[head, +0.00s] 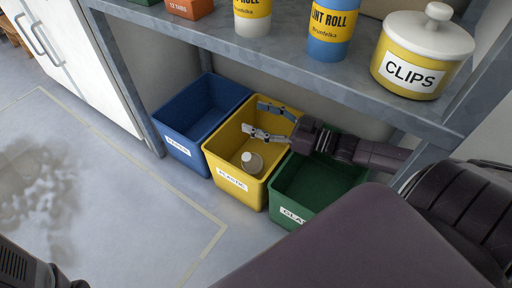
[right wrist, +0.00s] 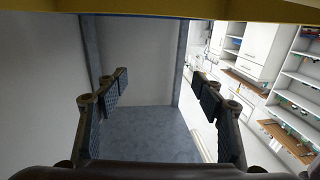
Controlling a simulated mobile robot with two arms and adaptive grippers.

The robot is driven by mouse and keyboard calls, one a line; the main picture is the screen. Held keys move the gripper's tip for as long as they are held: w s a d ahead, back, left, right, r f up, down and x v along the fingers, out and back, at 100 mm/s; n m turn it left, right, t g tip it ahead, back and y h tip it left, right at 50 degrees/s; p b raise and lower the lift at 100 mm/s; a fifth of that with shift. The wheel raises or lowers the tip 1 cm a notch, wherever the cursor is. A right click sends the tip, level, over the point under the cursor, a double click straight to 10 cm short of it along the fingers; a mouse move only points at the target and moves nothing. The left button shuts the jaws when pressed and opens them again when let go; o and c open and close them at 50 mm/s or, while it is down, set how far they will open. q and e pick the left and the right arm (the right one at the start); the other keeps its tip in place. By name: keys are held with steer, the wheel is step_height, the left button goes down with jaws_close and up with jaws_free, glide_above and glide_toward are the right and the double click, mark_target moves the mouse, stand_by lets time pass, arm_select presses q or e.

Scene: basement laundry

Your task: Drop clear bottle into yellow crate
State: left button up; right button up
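The yellow crate (head: 234,185) stands on the floor under the shelf, in the middle of a row of three. The pale clear bottle (head: 253,163) lies inside it, near its front wall, with part of its body hard to make out. My right gripper (head: 263,120) is over the yellow crate, above and behind the bottle and apart from it. Its fingers are spread, and the right wrist view shows nothing between the fingertips (right wrist: 160,82). Of my left arm only a dark part shows at the bottom left of the head view; its fingers do not show.
A blue crate (head: 178,138) stands left of the yellow crate and a green crate (head: 287,212) right of it. The shelf (head: 270,53) above holds lint roll tubs and a clips jar (head: 420,50). A white cabinet (head: 80,50) is at left. The floor in front is open.

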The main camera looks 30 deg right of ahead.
steer(key=shift+v, duration=6)
steer(key=shift+f, duration=0.1)
